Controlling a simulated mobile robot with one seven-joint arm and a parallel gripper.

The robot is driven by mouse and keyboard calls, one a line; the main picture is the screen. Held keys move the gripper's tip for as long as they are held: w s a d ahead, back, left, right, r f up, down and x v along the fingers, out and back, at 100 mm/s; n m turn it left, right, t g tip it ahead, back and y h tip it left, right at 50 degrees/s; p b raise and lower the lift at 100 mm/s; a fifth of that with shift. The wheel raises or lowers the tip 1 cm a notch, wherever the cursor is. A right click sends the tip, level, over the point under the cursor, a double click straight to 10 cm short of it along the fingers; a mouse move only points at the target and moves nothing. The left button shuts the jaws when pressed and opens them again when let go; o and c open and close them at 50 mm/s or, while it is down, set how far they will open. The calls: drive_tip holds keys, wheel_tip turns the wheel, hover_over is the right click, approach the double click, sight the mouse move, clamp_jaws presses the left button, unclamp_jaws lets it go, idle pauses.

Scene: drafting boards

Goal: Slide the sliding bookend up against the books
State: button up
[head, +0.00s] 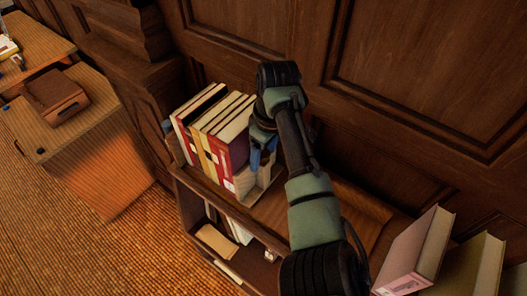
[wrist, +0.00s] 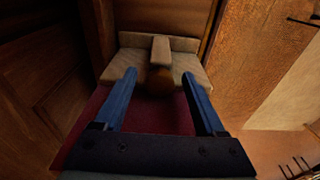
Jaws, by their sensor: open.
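A row of upright books (head: 212,135), with a red one at its right end, stands on top of the low bookcase. A tan bookend (head: 250,184) stands at the right end of the row, partly hidden by my gripper (head: 263,158); I cannot tell whether it touches the books. In the wrist view, the bookend (wrist: 160,50) shows a middle rib and a pale base to either side. My gripper (wrist: 159,77) is open, its blue fingers apart on either side of the rib. A dark red surface shows between the fingers, nearer the camera.
Wood-panelled wall (head: 430,75) rises close behind the bookcase. Pale-paged books (head: 420,250) lean at the lower right. The bookcase top (head: 350,215) between them and the bookend looks clear, partly hidden by my arm. A desk with a brown box (head: 55,95) stands at the left.

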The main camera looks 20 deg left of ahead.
drive_tip(key=r+p, duration=0.2)
drive_tip(key=r, duration=0.1)
drive_tip(key=r+p, duration=0.3)
drive_tip(key=d+r+p, duration=0.1)
drive_tip(key=r+p, duration=0.2)
drive_tip(key=shift+s+r, duration=0.2)
drive_tip(key=shift+r, duration=0.1)
drive_tip(key=shift+f, duration=0.1)
